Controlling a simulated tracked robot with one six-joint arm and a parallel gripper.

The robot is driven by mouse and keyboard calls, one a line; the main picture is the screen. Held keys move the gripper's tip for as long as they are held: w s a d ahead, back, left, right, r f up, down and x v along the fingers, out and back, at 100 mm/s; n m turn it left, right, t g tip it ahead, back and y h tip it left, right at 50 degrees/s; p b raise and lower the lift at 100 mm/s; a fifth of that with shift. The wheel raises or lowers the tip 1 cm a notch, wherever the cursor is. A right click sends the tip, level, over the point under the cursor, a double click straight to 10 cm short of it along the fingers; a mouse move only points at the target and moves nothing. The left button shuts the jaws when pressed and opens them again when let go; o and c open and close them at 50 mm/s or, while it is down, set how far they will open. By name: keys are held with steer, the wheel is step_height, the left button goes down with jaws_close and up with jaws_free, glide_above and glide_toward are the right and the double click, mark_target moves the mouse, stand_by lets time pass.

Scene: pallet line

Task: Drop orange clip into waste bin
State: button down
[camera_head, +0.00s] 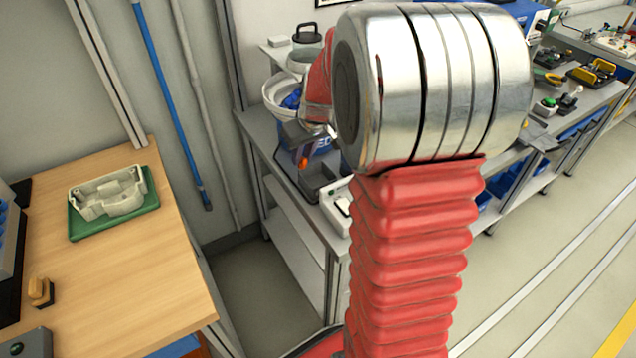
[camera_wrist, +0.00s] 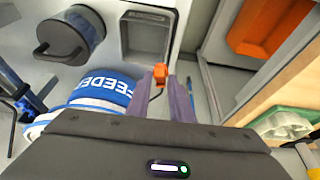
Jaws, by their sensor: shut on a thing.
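My gripper (camera_wrist: 168,95) is shut on the small orange clip (camera_wrist: 161,74), which sits between its fingertips in the wrist view. In the head view the clip (camera_head: 304,161) shows as a small orange spot below the gripper, partly behind my arm, above the grey bench. No waste bin is clearly marked. A grey square open container (camera_wrist: 148,35) lies beyond the clip in the wrist view. An orange open container (camera_wrist: 270,25) is at the upper right. I cannot tell whether either is the waste bin.
A blue-labelled feeder (camera_wrist: 100,92) and a grey lidded canister (camera_wrist: 72,35) stand close at left in the wrist view. A wooden bench (camera_head: 120,270) holds a green tray (camera_head: 150,203) with a pale housing (camera_head: 108,195). A floor gap separates it from the grey bench (camera_head: 290,205).

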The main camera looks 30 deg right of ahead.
steer(key=s+d+r, duration=0.2)
steer(key=d, duration=0.3)
steer(key=shift+d, duration=0.2)
steer(key=shift+s, duration=0.1)
steer(key=shift+f, duration=3)
steer(key=c, duration=1.5)
jaws_free()
steer(key=v, duration=1.3)
steer(key=shift+s+r, duration=0.2)
steer(key=shift+r, duration=0.15)
